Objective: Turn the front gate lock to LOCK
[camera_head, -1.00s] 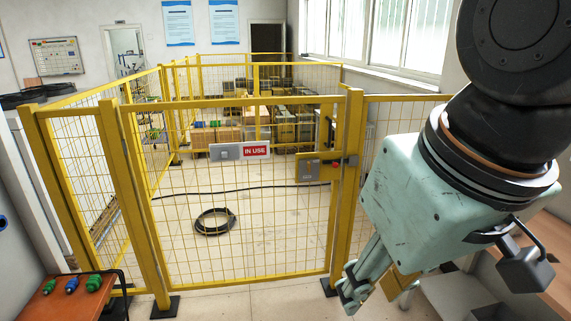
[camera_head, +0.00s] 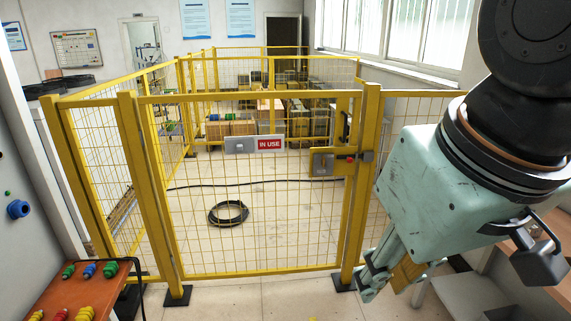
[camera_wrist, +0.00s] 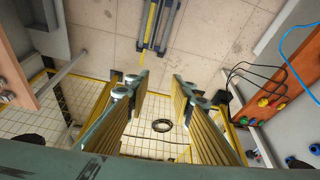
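The yellow mesh front gate (camera_head: 250,97) stands closed across the middle of the head view. The lock cannot be made out there.
A red "IN USE" sign (camera_head: 270,143) and a grey plate hang on the gate. A black hose coil (camera_head: 228,213) lies on the floor inside. An orange-topped table (camera_head: 80,293) with coloured connectors stands lower left. A bench (camera_head: 476,303) stands at right. Floor before the gate is clear.

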